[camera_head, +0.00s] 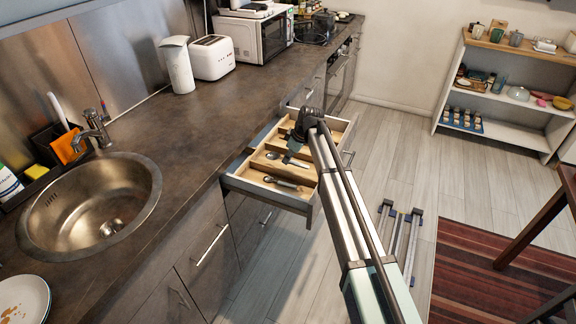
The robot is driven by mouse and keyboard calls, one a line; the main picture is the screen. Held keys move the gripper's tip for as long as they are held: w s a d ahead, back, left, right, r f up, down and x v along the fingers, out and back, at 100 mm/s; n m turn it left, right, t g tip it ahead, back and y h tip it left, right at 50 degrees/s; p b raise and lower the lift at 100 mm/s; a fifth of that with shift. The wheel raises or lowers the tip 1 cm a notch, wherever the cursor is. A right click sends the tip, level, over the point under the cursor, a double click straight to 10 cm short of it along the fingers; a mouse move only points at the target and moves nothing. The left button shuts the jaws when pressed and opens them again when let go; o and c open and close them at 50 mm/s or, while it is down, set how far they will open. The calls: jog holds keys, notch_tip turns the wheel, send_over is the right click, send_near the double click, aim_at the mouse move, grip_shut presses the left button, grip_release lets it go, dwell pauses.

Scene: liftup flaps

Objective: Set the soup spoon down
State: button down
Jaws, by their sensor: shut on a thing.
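An open drawer (265,200) with a wooden divided tray (257,166) sticks out below the counter. My gripper (291,153) is over the tray, pointing down. It looks shut on the soup spoon (272,155), whose rounded bowl shows left of the fingers. The grip itself is small and partly hidden by my gripper, and I cannot tell whether the spoon touches the tray floor. Another utensil with a dark handle (284,183) lies in the front compartment.
The drawer's walls and wooden dividers stand close around my gripper. The counter (190,133) with a round sink (90,205) is to the left. A white shelf (500,100) stands at the far right.

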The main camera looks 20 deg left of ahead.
aim_at(290, 163)
jog(key=shift+f+p, duration=0.3)
jog(key=shift+f, duration=1.95)
jog(key=shift+f, duration=0.2)
jog(key=c, duration=1.4)
grip_release()
jog(key=shift+r, duration=0.1)
jog(key=b+v, duration=0.1)
jog(key=v, duration=1.1)
jog(key=shift+r+b, duration=0.15)
jog(key=shift+b, duration=0.2)
